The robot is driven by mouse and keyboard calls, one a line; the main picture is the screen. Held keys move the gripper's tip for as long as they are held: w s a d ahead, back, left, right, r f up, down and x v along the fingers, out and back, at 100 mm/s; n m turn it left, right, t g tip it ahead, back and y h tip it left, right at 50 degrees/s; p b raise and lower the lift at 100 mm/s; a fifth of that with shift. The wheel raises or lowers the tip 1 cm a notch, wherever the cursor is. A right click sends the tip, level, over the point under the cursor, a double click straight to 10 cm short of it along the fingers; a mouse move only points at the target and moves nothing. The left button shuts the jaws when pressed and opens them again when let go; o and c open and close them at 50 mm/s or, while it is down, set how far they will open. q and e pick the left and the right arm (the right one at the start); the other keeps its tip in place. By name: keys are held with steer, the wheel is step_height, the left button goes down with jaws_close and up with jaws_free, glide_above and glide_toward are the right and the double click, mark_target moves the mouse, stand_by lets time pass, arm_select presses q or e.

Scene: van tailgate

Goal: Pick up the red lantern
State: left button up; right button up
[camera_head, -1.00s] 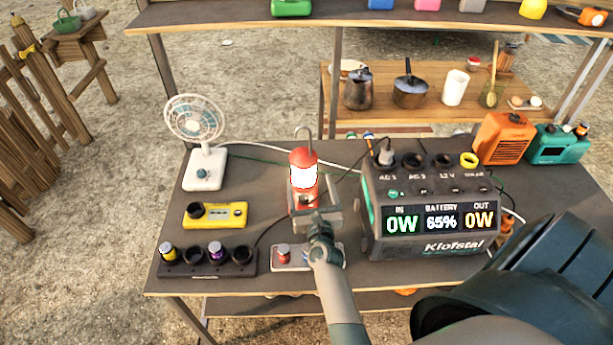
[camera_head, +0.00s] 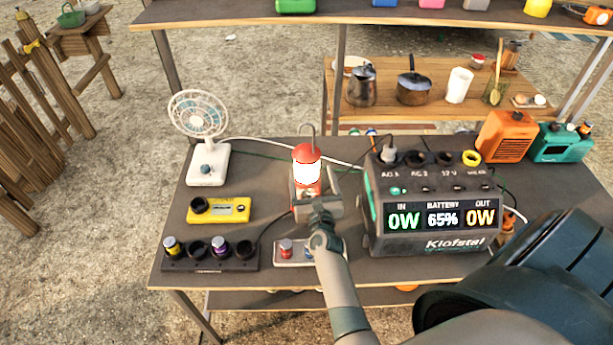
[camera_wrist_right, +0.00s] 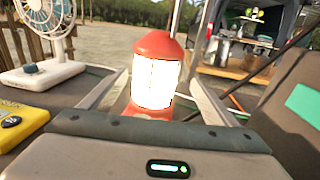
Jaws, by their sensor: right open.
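The red lantern (camera_head: 307,168) stands upright on the dark table, its white middle glowing and a hook at its top. In the right wrist view the lantern (camera_wrist_right: 153,75) is straight ahead. My right gripper (camera_head: 316,190) is at the lantern, low down. It is open, with one finger on each side of the lantern; a small gap shows beside the glowing part in the right wrist view. The lantern's base is partly hidden behind the gripper. My left gripper is not in view.
A power station (camera_head: 430,210) stands close to the right of my right gripper. A fan (camera_head: 205,140), a yellow device (camera_head: 219,210) and a battery tray (camera_head: 210,255) are to the left. A small tray (camera_head: 290,250) lies below my wrist. Cables run behind the lantern.

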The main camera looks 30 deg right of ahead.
mark_target(308, 171)
steer(key=shift+w, duration=0.15)
steer(key=shift+w+r, duration=0.1)
steer(key=shift+w, duration=0.15)
steer(key=p+x, duration=0.2)
steer(key=x, duration=0.1)
steer(key=shift+w+a+r, duration=0.1)
steer(key=shift+w, duration=0.3)
steer(key=shift+w+d, duration=0.2)
steer(key=shift+w, duration=0.25)
steer(key=shift+c, duration=0.6)
steer(key=c, duration=1.5)
steer(key=shift+c, duration=0.2)
